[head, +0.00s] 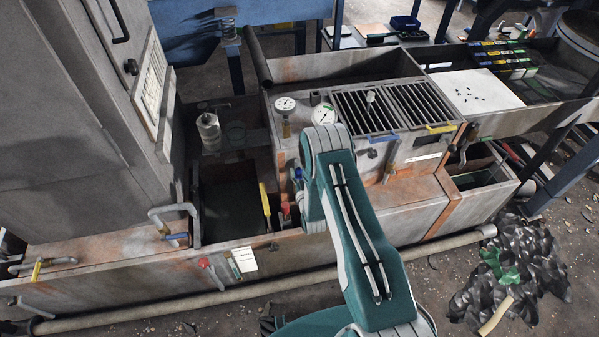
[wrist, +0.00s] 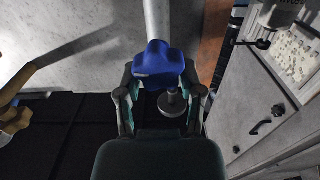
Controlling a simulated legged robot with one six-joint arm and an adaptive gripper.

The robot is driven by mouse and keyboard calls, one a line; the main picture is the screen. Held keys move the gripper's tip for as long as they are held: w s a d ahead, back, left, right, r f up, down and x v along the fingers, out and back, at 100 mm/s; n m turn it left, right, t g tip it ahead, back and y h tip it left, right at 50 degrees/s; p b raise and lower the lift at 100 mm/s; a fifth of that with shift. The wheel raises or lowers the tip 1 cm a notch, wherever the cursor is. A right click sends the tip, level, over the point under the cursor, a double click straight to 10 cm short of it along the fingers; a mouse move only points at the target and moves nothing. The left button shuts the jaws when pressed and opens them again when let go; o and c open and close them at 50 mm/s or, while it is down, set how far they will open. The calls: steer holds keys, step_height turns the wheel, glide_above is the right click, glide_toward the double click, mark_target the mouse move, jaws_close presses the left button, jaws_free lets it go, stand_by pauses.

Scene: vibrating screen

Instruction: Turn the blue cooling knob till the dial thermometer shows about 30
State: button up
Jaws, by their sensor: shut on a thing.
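The blue cooling knob (wrist: 158,65) is a lobed knob in the middle of the wrist view. My gripper (wrist: 160,88) has a finger on each side of it and is shut on it. In the head view my arm covers the gripper; only a small bit of blue (head: 298,173) shows at the arm's left edge. Two round white dials stand on the machine's top: a smaller dial thermometer (head: 285,104) at left and a larger gauge (head: 324,114) beside my arm. Their readings are too small to tell.
A red knob (head: 285,208) sits just left of my arm. A slotted grate (head: 392,106) with blue and yellow handles lies to the right. A tall grey cabinet (head: 75,130) stands at left. A dark heap (head: 515,270) lies on the floor at right.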

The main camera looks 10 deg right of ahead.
steer(key=shift+m, duration=0.7)
steer(key=o, duration=1.1)
steer(key=s, duration=1.2)
steer(key=shift+f, duration=0.1)
